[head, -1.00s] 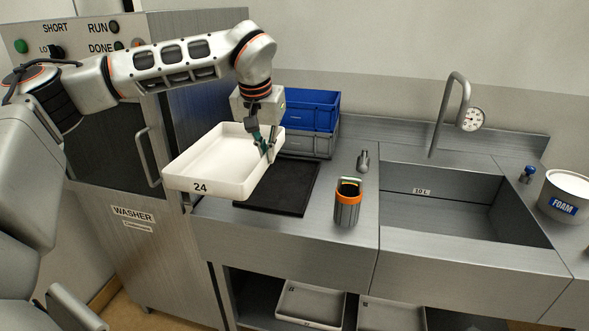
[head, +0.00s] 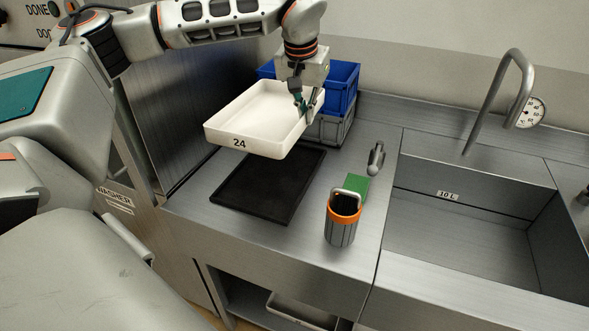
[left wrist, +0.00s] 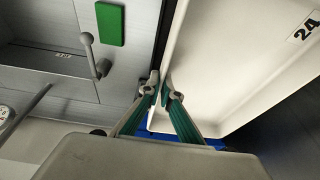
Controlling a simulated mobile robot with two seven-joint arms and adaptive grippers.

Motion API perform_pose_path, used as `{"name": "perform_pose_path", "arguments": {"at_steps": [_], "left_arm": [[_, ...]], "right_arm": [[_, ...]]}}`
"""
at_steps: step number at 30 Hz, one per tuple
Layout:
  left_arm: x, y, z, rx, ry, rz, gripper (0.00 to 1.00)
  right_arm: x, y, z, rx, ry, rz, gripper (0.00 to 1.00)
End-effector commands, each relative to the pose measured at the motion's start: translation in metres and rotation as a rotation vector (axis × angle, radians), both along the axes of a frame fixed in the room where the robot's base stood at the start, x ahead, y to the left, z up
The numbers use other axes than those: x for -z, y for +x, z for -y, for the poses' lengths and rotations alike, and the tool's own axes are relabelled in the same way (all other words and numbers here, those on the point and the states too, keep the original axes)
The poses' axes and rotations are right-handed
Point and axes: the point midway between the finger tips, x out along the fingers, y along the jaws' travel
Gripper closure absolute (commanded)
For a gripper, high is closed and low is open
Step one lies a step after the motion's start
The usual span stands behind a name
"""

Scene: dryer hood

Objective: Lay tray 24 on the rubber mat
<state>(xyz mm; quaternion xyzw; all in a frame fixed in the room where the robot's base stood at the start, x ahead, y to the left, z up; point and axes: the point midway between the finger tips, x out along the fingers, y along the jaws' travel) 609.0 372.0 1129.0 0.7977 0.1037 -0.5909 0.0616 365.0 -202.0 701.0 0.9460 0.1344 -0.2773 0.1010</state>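Tray 24 (head: 262,116) is a white shallow tray with "24" on its front wall. It hangs in the air above the counter, over the back part of the black rubber mat (head: 250,197). My left gripper (head: 306,106) is shut on the tray's right wall. In the left wrist view the fingertips (left wrist: 162,90) pinch the rim of the tray (left wrist: 225,65). The mat lies flat and bare on the steel counter, its back part hidden by the tray. My right gripper is not in view.
Blue and grey crates (head: 345,84) stand behind the tray. An orange-rimmed dark canister (head: 342,222), a green pad (head: 355,188) and a small grey tap (head: 376,158) are right of the mat. A sink (head: 440,235) lies further right. The washer's steel side rises at left.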

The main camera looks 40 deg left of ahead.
Motion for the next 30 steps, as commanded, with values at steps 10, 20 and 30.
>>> {"name": "perform_pose_path", "arguments": {"at_steps": [10, 20, 30], "left_arm": [[0.085, -0.001, 0.000, 0.000, 0.000, -0.003, 1.00], [0.135, 0.000, 0.000, 0.000, 0.000, 0.002, 1.00], [0.170, 0.000, 0.000, 0.001, 0.000, -0.002, 1.00]], "right_arm": [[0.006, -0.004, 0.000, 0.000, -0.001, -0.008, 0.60], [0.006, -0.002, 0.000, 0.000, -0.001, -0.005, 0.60], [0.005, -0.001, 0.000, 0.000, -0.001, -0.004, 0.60]]}}
